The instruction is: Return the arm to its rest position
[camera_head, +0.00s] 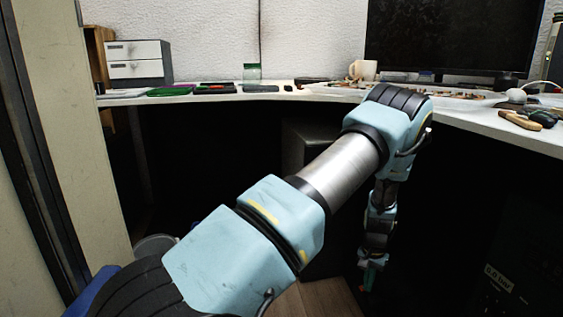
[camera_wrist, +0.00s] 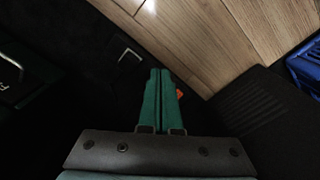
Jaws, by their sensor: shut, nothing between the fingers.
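My arm, light blue with a bare metal section, reaches out from the lower left in the head view and bends down in front of the desk. My gripper (camera_head: 369,284) hangs at its end, low and below the desk top, pointing at the floor. In the wrist view the two green fingers of my gripper (camera_wrist: 160,75) lie side by side, shut with nothing between them. A small orange-red spot shows beside the right fingertip; I cannot tell what it is.
The white desk (camera_head: 470,118) curves across the back, with a mug (camera_head: 363,70), a green-lidded jar (camera_head: 252,73), a drawer box (camera_head: 138,60) and tools on it. A dark monitor (camera_head: 455,35) stands behind. Wooden floor (camera_wrist: 215,40) lies below. A pale post (camera_head: 75,130) stands at left.

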